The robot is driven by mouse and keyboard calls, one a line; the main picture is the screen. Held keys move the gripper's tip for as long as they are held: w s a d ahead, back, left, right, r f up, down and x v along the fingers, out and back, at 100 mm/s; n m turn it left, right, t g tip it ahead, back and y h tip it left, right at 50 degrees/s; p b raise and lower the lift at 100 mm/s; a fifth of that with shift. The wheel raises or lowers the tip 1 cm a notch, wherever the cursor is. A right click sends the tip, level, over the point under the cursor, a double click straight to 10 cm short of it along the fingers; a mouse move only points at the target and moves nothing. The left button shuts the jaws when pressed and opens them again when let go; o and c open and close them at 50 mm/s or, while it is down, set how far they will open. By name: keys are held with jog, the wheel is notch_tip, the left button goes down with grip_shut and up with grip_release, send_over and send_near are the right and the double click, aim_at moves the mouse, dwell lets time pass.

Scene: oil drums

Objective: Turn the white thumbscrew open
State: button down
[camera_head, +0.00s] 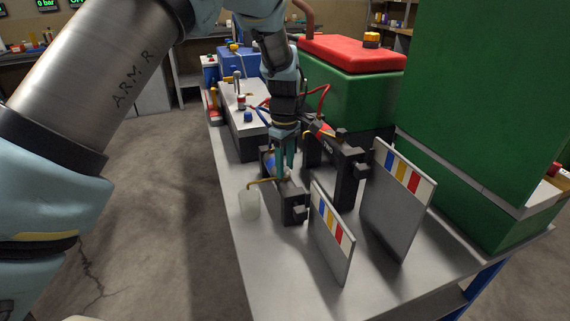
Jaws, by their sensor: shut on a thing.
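My gripper (284,168) points down with its teal fingers close together, low over a small black fitting (293,202) on the grey bench. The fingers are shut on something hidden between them. I cannot make out the white thumbscrew; that spot at the fitting is covered by the fingers. A thin brass spout (262,182) runs left from beside the fingers to above a translucent white cup (250,204). A blue part (268,163) shows just left of the fingers.
Two upright grey plates with coloured stripes, a near one (333,235) and a far one (398,200), stand right of the fitting. A taller black fitting (346,175) stands behind. A green drum-like box with a red lid (352,52) is beyond. The front bench top is clear.

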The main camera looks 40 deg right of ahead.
aim_at(285, 168)
jog(key=shift+w, duration=0.1)
jog(key=shift+c, duration=2.3)
grip_release()
jog(key=shift+r, duration=0.1)
notch_tip(285, 168, up, 11)
jog(key=b, duration=0.2)
jog(key=shift+f, duration=0.2)
